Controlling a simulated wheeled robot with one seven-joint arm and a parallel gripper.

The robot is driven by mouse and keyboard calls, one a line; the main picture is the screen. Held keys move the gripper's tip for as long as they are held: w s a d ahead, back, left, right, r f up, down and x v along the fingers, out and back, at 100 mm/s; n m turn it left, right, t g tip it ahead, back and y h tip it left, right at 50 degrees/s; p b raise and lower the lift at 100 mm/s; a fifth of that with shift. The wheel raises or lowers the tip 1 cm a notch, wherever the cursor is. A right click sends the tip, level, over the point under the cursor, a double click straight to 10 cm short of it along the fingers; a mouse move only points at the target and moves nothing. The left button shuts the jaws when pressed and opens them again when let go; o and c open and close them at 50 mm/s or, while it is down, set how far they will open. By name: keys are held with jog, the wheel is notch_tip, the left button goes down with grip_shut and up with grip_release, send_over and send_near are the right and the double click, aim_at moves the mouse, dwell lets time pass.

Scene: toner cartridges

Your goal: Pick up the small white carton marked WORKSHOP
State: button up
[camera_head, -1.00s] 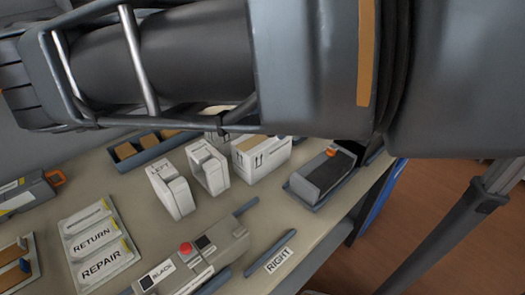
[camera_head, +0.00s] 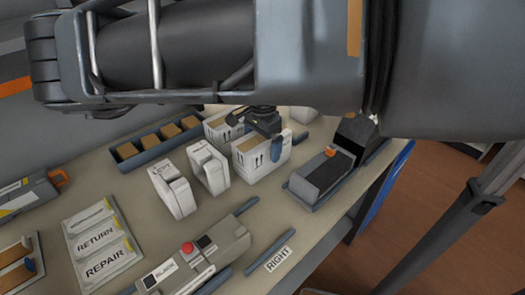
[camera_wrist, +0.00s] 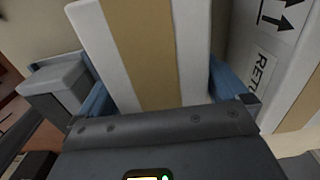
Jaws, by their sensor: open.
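A small white carton (camera_head: 248,167) with a tan tape strip and arrow marks stands on the table in the head view. I cannot read the word WORKSHOP on it. My gripper (camera_head: 265,128) is over its top, with one blue finger in front of its near side. In the wrist view a taped white carton (camera_wrist: 190,35) lies between the blue fingers of my gripper (camera_wrist: 160,85). The jaws are open, one finger on each side. Whether either touches the carton is unclear.
Another white carton (camera_head: 217,130) stands close behind. A carton marked "RET" (camera_wrist: 265,62) is near the right finger in the wrist view. White cartridges (camera_head: 207,168) stand to the left. A dark cartridge in a tray (camera_head: 322,178) is to the right.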

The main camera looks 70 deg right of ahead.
jog(key=c, duration=1.1)
